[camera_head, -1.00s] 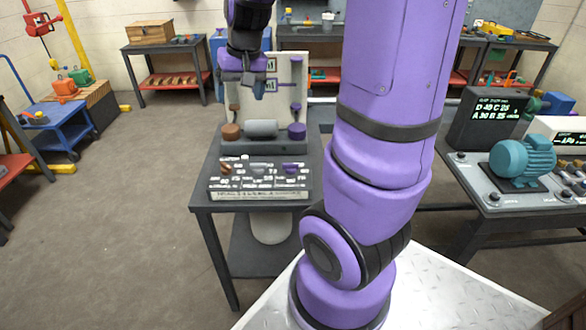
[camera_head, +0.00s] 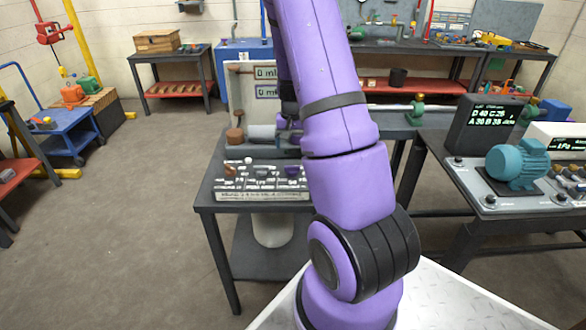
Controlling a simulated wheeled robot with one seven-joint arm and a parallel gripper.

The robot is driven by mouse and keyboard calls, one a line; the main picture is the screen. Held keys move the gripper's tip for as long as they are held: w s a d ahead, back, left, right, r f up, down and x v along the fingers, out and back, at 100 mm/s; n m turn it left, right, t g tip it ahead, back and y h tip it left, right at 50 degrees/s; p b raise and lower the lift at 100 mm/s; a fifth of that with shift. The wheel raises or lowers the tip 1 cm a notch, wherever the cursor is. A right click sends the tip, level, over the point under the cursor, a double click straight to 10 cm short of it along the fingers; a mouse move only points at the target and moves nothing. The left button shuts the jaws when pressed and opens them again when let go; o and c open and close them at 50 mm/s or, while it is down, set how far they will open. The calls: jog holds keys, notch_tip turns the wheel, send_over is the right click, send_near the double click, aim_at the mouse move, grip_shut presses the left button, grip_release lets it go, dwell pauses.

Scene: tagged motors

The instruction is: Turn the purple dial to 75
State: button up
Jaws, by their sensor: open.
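The bench device has an upright back panel (camera_head: 240,85) and a grey cylinder (camera_head: 261,132) in front of it. A brown knob (camera_head: 235,136) sits at the cylinder's left end. The purple dial at the right end is hidden behind my arm and gripper. A sloped label plate (camera_head: 259,185) in front carries small brown, grey and purple marks with numbers too small to read surely; the purple mark (camera_head: 292,170) is at its right. My gripper (camera_head: 287,140) is open, low at the right end of the cylinder and mostly covered by my arm. Contact with the dial cannot be told.
The device stands on a dark table (camera_head: 206,190). To the right, another bench holds a teal motor (camera_head: 516,165) and a black display box (camera_head: 484,127) with green text. Floor (camera_head: 110,240) to the left is clear.

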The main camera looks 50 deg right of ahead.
aim_at(292, 166)
notch_tip(292, 166, down, 10)
jog(key=shift+r, duration=0.1)
dwell(0.4)
jog(key=c, duration=0.9)
